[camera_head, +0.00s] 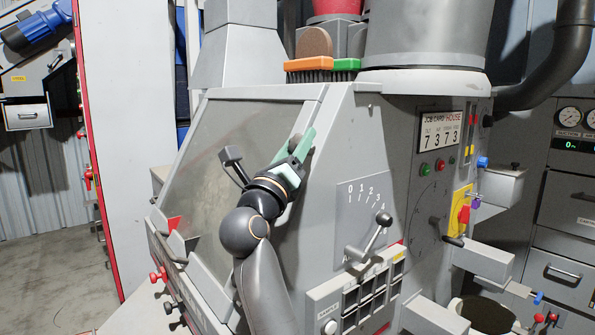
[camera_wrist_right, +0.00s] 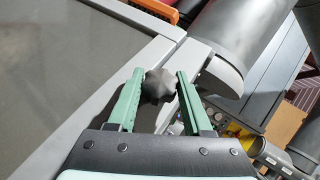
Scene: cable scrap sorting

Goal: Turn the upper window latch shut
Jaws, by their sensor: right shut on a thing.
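The upper window latch shows as a dark grey lobed knob (camera_wrist_right: 159,86) on the pale window frame in the right wrist view. In the head view the latch (camera_head: 295,141) is partly hidden behind my right gripper. My right gripper (camera_head: 303,145) is at the upper right of the window, its green fingers shut on the knob. In the right wrist view one finger stands on each side of the knob, at the fingertips (camera_wrist_right: 158,80). The sloped window pane (camera_head: 215,140) lies flat in its frame. My left gripper is not in view.
A lever with a black ball (camera_head: 384,218) sticks out of a numbered plate right of my arm. An orange and green brush (camera_head: 308,65) lies on the machine top. A red piece (camera_head: 174,224) sits at the window's lower left. A wide grey cylinder (camera_head: 428,35) stands behind.

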